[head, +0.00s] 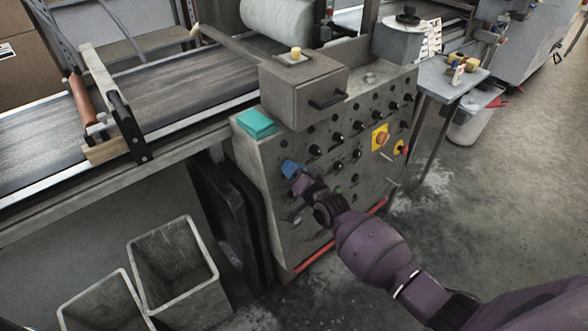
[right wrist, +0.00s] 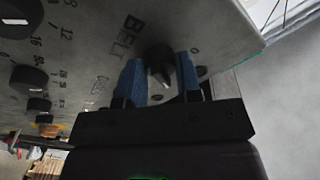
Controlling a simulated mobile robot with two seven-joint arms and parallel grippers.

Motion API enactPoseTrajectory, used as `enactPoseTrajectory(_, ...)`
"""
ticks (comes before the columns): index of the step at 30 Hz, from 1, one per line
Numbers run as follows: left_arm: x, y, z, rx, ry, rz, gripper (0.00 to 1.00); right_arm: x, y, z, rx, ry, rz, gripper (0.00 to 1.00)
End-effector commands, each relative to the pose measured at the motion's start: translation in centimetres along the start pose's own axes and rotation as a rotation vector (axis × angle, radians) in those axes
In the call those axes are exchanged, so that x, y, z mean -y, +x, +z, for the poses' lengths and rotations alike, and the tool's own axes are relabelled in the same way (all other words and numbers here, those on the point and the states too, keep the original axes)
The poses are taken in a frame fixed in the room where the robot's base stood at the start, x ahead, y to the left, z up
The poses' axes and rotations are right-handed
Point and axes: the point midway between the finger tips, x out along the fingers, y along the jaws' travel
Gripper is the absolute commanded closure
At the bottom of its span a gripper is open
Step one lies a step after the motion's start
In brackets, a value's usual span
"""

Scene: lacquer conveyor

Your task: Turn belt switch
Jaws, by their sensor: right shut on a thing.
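The belt switch (right wrist: 159,62) is a dark knob on the grey control panel, beside the printed word BELT in the right wrist view. My right gripper (right wrist: 160,75) has its two blue fingers on either side of this knob and is shut on it. In the head view my right gripper (head: 291,168) is at the left part of the panel face (head: 262,160), and its hand hides the switch. My left gripper is not in view.
More black knobs (head: 337,138), a red-and-yellow emergency button (head: 380,137) and another red knob (head: 401,148) sit on the panel. A conveyor belt (head: 45,122) runs at the left. Two grey bins (head: 172,262) stand below it. The floor at the right is open.

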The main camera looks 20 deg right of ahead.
Motion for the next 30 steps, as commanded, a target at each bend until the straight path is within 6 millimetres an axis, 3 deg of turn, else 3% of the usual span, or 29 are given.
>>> enactPoseTrajectory(1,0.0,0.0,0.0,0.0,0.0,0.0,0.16,0.0,0.0,0.1,0.0,0.002,0.0,0.92)
enactPoseTrajectory(2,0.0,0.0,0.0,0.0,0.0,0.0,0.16,0.0,0.0,0.1,0.0,0.002,0.0,0.66)
enactPoseTrajectory(7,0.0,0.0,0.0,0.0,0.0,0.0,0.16,0.0,0.0,0.0,0.0,0.001,0.0,0.43)
enactPoseTrajectory(20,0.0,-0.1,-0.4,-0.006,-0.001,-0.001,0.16,0.0,-1.1,-0.1,0.0,-0.001,0.0,0.43)
enactPoseTrajectory(30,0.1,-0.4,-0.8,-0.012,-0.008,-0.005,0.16,0.1,-6.5,-0.2,-0.002,-0.001,-0.001,0.43)
